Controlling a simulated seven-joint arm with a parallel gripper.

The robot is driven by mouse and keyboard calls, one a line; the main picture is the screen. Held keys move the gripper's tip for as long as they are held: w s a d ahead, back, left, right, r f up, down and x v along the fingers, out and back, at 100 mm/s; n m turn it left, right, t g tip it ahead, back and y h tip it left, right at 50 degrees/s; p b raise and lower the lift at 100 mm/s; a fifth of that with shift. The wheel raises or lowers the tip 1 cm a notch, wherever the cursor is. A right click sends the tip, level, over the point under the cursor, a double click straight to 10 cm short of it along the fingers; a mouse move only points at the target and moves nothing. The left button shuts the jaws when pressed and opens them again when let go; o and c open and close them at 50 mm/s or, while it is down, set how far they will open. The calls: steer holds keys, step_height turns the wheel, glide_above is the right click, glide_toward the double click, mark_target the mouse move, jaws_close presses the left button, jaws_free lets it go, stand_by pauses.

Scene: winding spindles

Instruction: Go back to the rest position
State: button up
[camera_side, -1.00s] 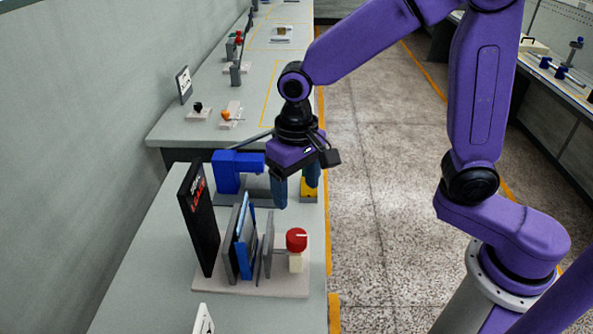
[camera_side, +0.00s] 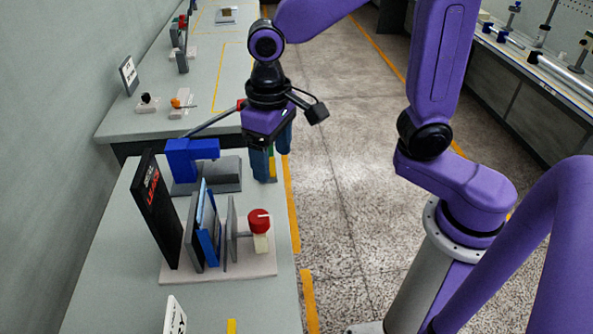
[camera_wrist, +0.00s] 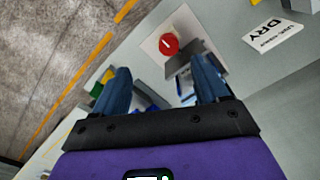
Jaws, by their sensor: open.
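My gripper (camera_side: 270,162) hangs above the right edge of the near bench (camera_side: 100,285), with its two blue fingers apart and nothing between them. In the wrist view my gripper (camera_wrist: 160,88) shows the same open fingers pointing over the bench. A winding device with a red knob (camera_side: 259,220), grey and blue upright plates (camera_side: 207,232) and a tall black panel (camera_side: 158,210) stands on a pale base, nearer the camera than my gripper. The red knob also shows in the wrist view (camera_wrist: 168,44), beyond the fingertips.
A blue block fixture (camera_side: 190,160) on a grey base stands just left of my gripper. A white sign marked DRY (camera_wrist: 272,34) shows in the wrist view. A farther bench (camera_side: 160,118) holds small devices.

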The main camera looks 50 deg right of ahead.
steer(key=s+d+f+n, duration=0.1)
steer(key=s+d+n, duration=0.9)
steer(key=s, duration=0.6)
steer(key=shift+s+d, duration=0.3)
steer(key=shift+d, duration=0.5)
